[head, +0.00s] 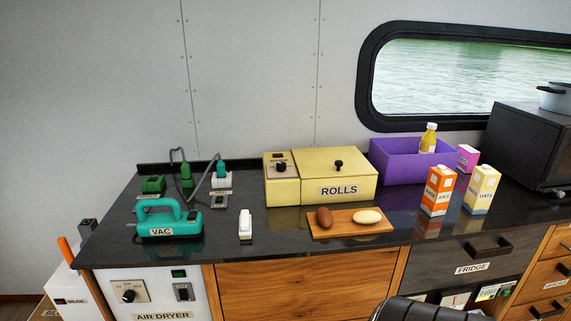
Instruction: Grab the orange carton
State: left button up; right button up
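The orange carton (437,193), orange and white with a juice label and a gabled top, stands upright on the dark counter (280,222), right of centre near the front edge. A yellow and white carton (481,190) labelled oats stands upright just to its right, with a small gap between them. Neither of my grippers can be made out in the head view.
A purple bin (398,165) with a yellow bottle (428,138) stands behind the orange carton. A pink box (467,157) is behind too. Left are a wooden board (346,229) with two rolls and a yellow rolls box (337,176). A dark appliance (530,145) stands right.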

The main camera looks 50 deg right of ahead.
aim_at(440, 183)
jog(key=i+z, duration=0.15)
jog(key=z, duration=0.25)
jog(key=i+z, duration=0.15)
jog(key=z, duration=0.3)
jog(key=i+j+z, duration=0.15)
jog(key=z, duration=0.25)
jog(key=i+j+z, duration=0.1)
jog(key=z, duration=0.3)
